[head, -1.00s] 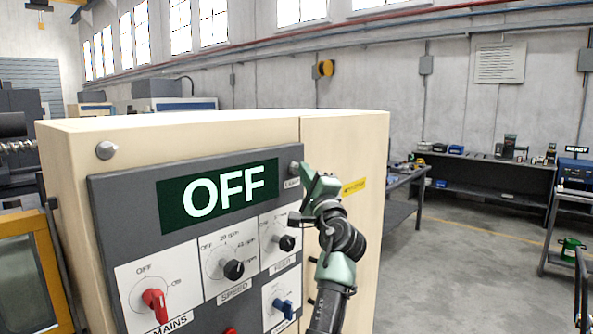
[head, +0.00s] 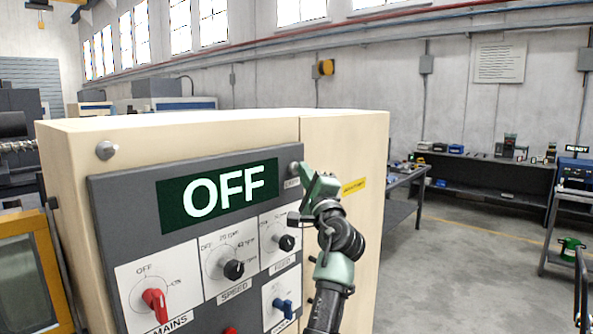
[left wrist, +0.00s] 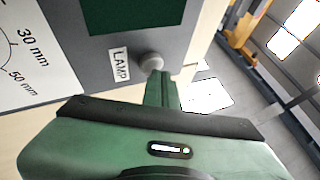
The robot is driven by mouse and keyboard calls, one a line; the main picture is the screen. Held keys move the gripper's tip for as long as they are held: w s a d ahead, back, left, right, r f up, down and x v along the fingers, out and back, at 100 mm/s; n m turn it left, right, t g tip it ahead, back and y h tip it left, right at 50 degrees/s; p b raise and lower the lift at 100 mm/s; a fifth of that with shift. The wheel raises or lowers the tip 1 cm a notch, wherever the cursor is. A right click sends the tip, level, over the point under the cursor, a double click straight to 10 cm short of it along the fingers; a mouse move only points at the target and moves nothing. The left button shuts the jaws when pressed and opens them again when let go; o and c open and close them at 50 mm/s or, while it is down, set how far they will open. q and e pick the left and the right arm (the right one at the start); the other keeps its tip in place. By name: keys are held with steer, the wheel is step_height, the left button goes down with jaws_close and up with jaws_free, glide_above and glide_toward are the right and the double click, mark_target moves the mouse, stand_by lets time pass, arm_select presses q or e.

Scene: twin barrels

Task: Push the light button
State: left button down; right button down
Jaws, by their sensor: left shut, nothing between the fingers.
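The light button is a small round grey knob (left wrist: 150,61) beside a white "LAMP" label (left wrist: 121,64) in the left wrist view. In the head view the button (head: 294,167) sits at the upper right corner of the grey control panel (head: 130,192). My left gripper (head: 304,172) is shut and empty, its fingertips at the button. In the left wrist view the fingertips (left wrist: 158,76) overlap the button's lower edge; whether they press it cannot be told. My right gripper is not in view.
The panel has an "OFF" display (head: 218,197), a red MAINS switch (head: 155,304), a SPEED knob (head: 233,269), a FEED knob (head: 286,243) and a blue switch (head: 283,308). A dark workbench (head: 405,212) stands behind at right.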

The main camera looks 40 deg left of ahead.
arm_select(q)
steer(key=d+b, duration=0.1)
steer(key=d, duration=0.5)
steer(key=shift+s, duration=0.25)
steer(key=shift+f, duration=0.1)
